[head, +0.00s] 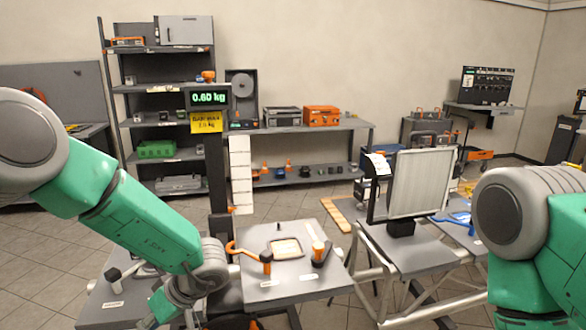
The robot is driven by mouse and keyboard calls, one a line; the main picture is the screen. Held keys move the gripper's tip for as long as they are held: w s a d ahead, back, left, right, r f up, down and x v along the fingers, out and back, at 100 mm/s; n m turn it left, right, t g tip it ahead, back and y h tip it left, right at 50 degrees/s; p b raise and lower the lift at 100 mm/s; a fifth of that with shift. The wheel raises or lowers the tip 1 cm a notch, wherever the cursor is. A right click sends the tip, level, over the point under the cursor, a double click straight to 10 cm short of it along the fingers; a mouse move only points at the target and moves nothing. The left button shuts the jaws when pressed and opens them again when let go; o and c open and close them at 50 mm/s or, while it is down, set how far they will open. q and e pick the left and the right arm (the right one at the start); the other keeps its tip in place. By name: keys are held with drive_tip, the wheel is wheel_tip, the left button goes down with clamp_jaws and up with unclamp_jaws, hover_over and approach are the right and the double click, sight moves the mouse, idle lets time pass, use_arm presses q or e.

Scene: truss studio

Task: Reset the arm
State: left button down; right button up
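My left arm (140,222), green with grey joints, comes in from the left edge and slopes down to a grey wrist. My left gripper (160,312) is below that wrist at the bottom edge, in front of the grey table (300,288). It is small and partly cut off, so its fingers cannot be made out. My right arm (540,250) shows only as a grey joint and green links at the right edge. Its gripper is out of view.
An orange-handled tool (265,262) and an orange-topped item (319,250) stand on the table. A post with a display (209,98) reading 0.60 kg rises behind it. A panel (422,183) stands on a truss-legged table to the right. Shelves (165,95) line the back wall.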

use_arm(q)
drive_tip(key=s+f+m+t+h+b, duration=0.25)
drive_tip(key=s+f+m+b, duration=0.2)
drive_tip(key=f, duration=0.55)
drive_tip(key=s+f+m+t+h+b, duration=0.1)
drive_tip(key=s+f+m+t+b, duration=0.3)
drive_tip(key=f, duration=0.6)
drive_tip(key=s+d+f+m+g+h+b, duration=0.1)
drive_tip(key=s+f+m+g+h, duration=0.1)
drive_tip(key=s, duration=0.8)
drive_tip(key=s+d+f+m+g+h+b, duration=0.1)
drive_tip(key=s+f+m+g+h, duration=0.1)
drive_tip(key=s, duration=0.9)
drive_tip(key=shift+s+f+g+h, duration=0.2)
drive_tip(key=shift+f+g+h, duration=0.25)
drive_tip(key=shift+f, duration=0.45)
use_arm(e)
wheel_tip(320, 180, down, 11)
drive_tip(key=shift+d, duration=0.4)
use_arm(q)
drive_tip(key=shift+d+r, duration=0.1)
drive_tip(key=shift+d, duration=0.25)
use_arm(e)
drive_tip(key=shift+s+d, duration=0.1)
drive_tip(key=shift+d, duration=0.2)
